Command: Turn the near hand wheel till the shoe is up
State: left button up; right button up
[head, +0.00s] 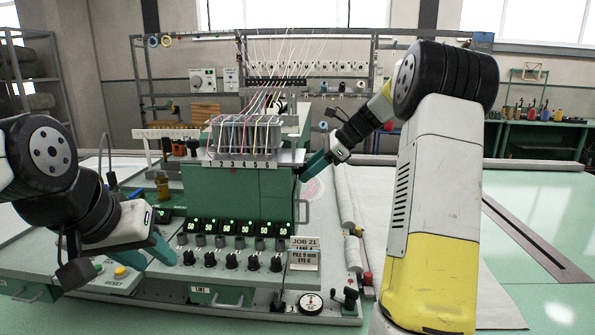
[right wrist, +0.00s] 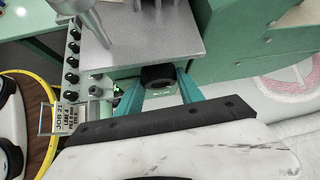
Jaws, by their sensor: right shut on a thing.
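My right gripper (head: 315,167) is at the right side of the green tufting head (head: 245,190). In the right wrist view its teal fingers (right wrist: 160,92) stand either side of a black round knob, the near hand wheel (right wrist: 157,76), and are shut on it. The wheel sits under the edge of a grey metal plate (right wrist: 150,35). In the head view the gripper hides the wheel. I cannot make out the shoe in either view. My left gripper (head: 160,250) is left of the dial panel, holding nothing I can see; its finger gap does not show.
Several black knobs (head: 232,261) sit under green displays reading 50. A JOB 21 card (head: 304,252) stands at the panel's right. A round gauge (head: 311,301) and black knob (head: 347,297) are at the front. White cloth (head: 395,215) lies to the right.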

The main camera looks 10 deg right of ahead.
jog(key=shift+w+d+m+g+y, duration=0.1)
jog(key=shift+m+g+y, duration=0.45)
jog(key=shift+g, duration=0.5)
jog(key=shift+w+a+m+g+y, duration=0.1)
jog(key=shift+m+g+y, duration=0.2)
jog(key=shift+m+g, duration=0.6)
jog(key=shift+w+d+m+g+y, duration=0.1)
jog(key=shift+m+g+y, duration=0.35)
jog(key=shift+g, duration=0.8)
jog(key=o, duration=1.1)
